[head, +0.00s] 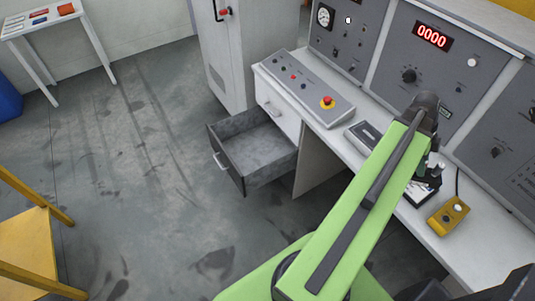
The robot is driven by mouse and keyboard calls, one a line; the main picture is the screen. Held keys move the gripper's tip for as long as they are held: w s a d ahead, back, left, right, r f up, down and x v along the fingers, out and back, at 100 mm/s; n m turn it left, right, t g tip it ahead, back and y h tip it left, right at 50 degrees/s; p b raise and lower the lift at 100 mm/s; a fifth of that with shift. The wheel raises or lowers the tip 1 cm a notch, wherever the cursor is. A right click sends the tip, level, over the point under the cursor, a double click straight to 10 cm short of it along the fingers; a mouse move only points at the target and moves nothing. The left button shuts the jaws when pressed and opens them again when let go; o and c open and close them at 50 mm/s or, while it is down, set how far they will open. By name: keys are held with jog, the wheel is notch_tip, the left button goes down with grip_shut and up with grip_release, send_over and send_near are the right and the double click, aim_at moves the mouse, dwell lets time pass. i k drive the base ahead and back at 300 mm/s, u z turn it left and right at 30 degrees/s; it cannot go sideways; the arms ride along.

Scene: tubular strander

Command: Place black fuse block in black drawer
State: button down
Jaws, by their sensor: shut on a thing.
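The black drawer (228,170) is pulled out from the white desk, with a dark front, a metal handle and a bare grey inside. My gripper (432,168) is at the end of my green arm, low over the desk top, to the right of the drawer and well apart from it. It is shut on a dark thing, apparently the black fuse block. The arm's end and the gripper hide most of it, so its outline is unclear.
A control box with a red button (327,103) and a dark grey device (363,134) lie on the desk. A yellow box (448,216) lies right of my gripper. Upright panels (400,60) stand behind. Open floor lies left of the drawer; a yellow chair (30,245) stands lower left.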

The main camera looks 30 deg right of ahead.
aim_at(259, 154)
jog(key=u, duration=0.05)
jog(key=i, duration=1.3)
jog(key=u, duration=1.1)
jog(key=k, duration=0.6)
jog(key=z, duration=0.25)
jog(key=i, duration=0.6)
jog(key=u, duration=0.1)
